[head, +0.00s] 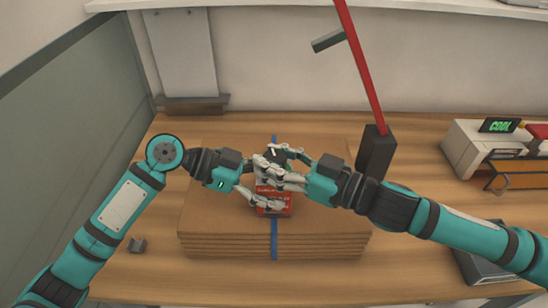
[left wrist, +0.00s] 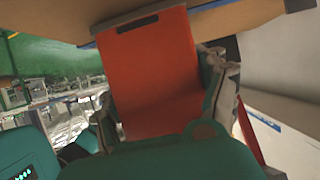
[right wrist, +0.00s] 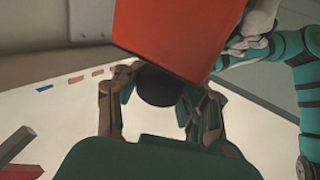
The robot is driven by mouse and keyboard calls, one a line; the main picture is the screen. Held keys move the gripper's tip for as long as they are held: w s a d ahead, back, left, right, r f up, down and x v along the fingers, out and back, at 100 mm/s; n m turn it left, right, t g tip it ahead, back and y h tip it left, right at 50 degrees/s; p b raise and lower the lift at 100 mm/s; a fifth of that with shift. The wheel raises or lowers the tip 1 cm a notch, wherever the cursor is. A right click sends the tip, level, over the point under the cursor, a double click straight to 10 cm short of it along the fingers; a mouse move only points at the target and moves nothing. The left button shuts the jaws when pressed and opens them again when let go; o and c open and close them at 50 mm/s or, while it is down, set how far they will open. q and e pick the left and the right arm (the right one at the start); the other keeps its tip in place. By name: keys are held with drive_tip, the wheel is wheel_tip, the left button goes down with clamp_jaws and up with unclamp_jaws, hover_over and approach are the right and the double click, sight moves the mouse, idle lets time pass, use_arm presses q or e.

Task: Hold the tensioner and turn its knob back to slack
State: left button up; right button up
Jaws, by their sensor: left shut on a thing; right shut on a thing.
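The red tensioner (head: 272,203) sits on the blue strap (head: 274,240) that runs over a stack of brown cardboard sheets (head: 205,225). My left gripper (head: 258,190) is shut on the tensioner's red body, which fills the middle of the left wrist view (left wrist: 155,80). My right gripper (head: 287,170) is shut on the dark knob (head: 279,154) at the tensioner's far end. In the right wrist view the black knob (right wrist: 158,86) lies between the right fingers, below the red body (right wrist: 175,35). The fingers hide much of the tensioner in the head view.
A red lever (head: 360,65) rises from a dark block (head: 376,152) right of the stack. A machine with a green "COOL" display (head: 498,126) stands at the right.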

drive_tip(key=shift+n+g+y, duration=0.3)
drive_tip(key=shift+n+g, duration=0.2)
drive_tip(key=shift+g, duration=0.2)
drive_tip(key=n+g, duration=0.1)
drive_tip(key=n+g+y, duration=0.1)
drive_tip(key=g, duration=0.1)
drive_tip(key=shift+w+d+r, duration=0.1)
drive_tip(key=shift+w+r, duration=0.05)
drive_tip(key=n+g, duration=0.2)
drive_tip(key=g, duration=0.1)
drive_tip(key=n+g, duration=0.2)
drive_tip(key=g, duration=0.2)
drive_tip(key=n+g+h, duration=0.1)
drive_tip(key=n+g, duration=0.3)
drive_tip(key=g, duration=0.1)
drive_tip(key=shift+n+g+h, duration=1.8)
drive_tip(key=shift+g, duration=0.6)
drive_tip(key=shift+d, duration=0.1)
drive_tip(key=o, duration=1.2)
